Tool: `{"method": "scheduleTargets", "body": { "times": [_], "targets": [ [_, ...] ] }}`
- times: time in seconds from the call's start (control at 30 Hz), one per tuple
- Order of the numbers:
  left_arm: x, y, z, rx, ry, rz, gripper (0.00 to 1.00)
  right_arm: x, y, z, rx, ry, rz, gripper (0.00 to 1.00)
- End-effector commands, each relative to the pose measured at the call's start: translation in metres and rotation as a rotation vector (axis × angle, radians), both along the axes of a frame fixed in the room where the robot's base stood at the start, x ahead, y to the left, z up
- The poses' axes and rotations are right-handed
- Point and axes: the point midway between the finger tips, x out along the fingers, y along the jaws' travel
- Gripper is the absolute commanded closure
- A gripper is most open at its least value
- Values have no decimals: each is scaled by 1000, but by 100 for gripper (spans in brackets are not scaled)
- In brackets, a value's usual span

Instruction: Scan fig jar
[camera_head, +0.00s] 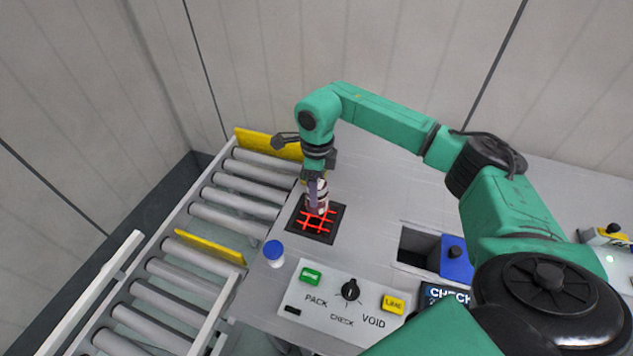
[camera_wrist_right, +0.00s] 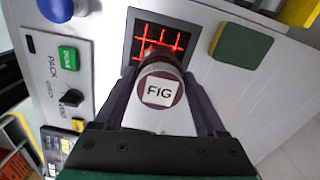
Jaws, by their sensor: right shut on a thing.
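The fig jar (camera_wrist_right: 160,88) has a dark red lid with a white "FIG" label facing the right wrist camera. My right gripper (camera_wrist_right: 160,98) is shut on it, one finger on each side. In the head view my right gripper (camera_head: 318,188) holds the jar (camera_head: 321,201) over the black scanner plate (camera_head: 299,226), whose red light lines form a grid. The scanner also shows in the right wrist view (camera_wrist_right: 137,62), just past the jar. I cannot tell whether the jar touches the plate. My left gripper is not in view.
A panel (camera_head: 343,300) with a green button, a black knob and a yellow button lies in front of the scanner. A rectangular opening (camera_head: 415,245) and a blue block (camera_head: 456,262) are to the right.

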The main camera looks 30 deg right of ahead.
Motion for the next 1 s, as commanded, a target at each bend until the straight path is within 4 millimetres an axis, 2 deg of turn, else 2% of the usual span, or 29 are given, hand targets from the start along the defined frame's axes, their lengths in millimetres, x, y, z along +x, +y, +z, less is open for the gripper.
{"method": "scheduleTargets", "body": {
  "times": [0.03, 0.13, 0.37, 0.47, 0.77, 1.0],
  "targets": [
    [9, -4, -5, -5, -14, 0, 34, 0, 0, -6, 2, -1, 1, 100],
    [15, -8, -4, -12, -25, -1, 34, 0, 0, -7, 2, -1, 1, 100],
    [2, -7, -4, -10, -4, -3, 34, 0, 0, -6, 0, -1, 0, 100],
    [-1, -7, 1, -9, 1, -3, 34, 0, 0, 1, 1, -2, 0, 100],
    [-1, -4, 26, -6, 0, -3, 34, 1, 0, 38, 0, -1, 0, 100],
    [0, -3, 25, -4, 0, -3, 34, 0, 0, 39, 0, -1, 0, 100]
  ]
}}
